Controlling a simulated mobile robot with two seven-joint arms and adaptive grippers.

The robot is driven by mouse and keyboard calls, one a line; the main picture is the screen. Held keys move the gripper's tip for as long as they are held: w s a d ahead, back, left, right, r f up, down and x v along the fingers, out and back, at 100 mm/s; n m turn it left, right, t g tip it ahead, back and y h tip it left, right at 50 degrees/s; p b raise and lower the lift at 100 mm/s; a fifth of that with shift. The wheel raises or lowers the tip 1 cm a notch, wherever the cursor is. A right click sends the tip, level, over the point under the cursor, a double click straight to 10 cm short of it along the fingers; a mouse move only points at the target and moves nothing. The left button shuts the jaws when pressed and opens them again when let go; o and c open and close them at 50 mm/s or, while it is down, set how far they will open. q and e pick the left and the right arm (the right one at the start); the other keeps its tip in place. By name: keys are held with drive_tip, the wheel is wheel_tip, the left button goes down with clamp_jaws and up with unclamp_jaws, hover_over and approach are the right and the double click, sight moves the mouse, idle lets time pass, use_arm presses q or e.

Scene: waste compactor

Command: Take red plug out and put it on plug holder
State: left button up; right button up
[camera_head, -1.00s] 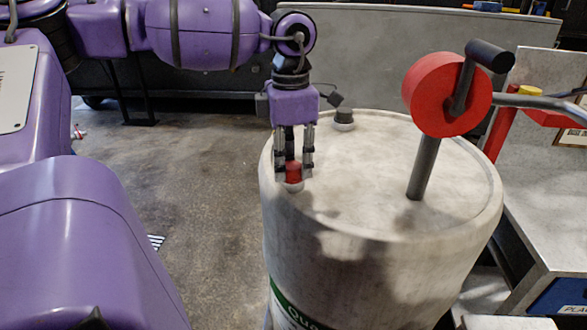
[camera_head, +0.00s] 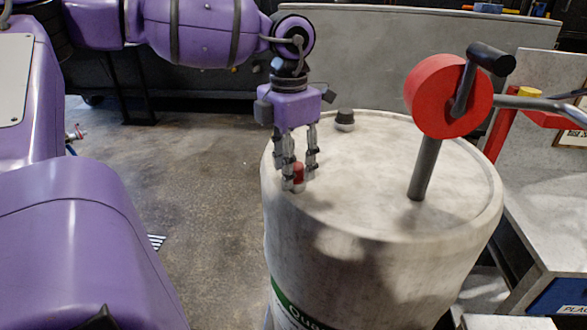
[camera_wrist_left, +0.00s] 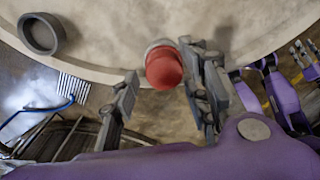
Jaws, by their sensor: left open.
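The red plug (camera_head: 298,171) stands on a pale round base near the left edge of the drum top. In the left wrist view the plug (camera_wrist_left: 164,68) shows as a red dome. My left gripper (camera_head: 299,181) points down over it, open, with fingers on either side of the plug. The wrist view shows a gap between the plug and the left finger; the right finger is close, and I cannot tell if it touches.
The concrete drum (camera_head: 390,215) carries a grey post with a red wheel (camera_head: 440,95) and handle at its right. A grey panel (camera_head: 400,50) stands behind. My right gripper (camera_wrist_left: 306,60) shows small at the wrist view's right edge. The drum's middle top is clear.

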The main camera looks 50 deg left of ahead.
use_arm(q)
drive_tip(key=shift+w+d, duration=0.1)
drive_tip(key=shift+w, duration=0.05)
drive_tip(key=shift+c, duration=0.2)
drive_tip(key=shift+w+d+m+b, duration=0.15)
drive_tip(key=shift+m+b, duration=0.25)
drive_tip(key=shift+m, duration=0.7)
drive_tip(key=m+b, duration=0.1)
drive_tip(key=m, duration=0.2)
drive_tip(key=shift+w+d, duration=0.15)
drive_tip(key=m, duration=0.3)
drive_tip(key=shift+r, duration=0.1)
drive_tip(key=m, duration=0.4)
drive_tip(key=shift+m, duration=0.3)
drive_tip(key=m, duration=0.7)
drive_tip(key=shift+m+p, duration=0.3)
drive_tip(key=shift+m, duration=0.1)
use_arm(e)
drive_tip(key=shift+s+f, duration=0.3)
drive_tip(key=shift+f, duration=0.35)
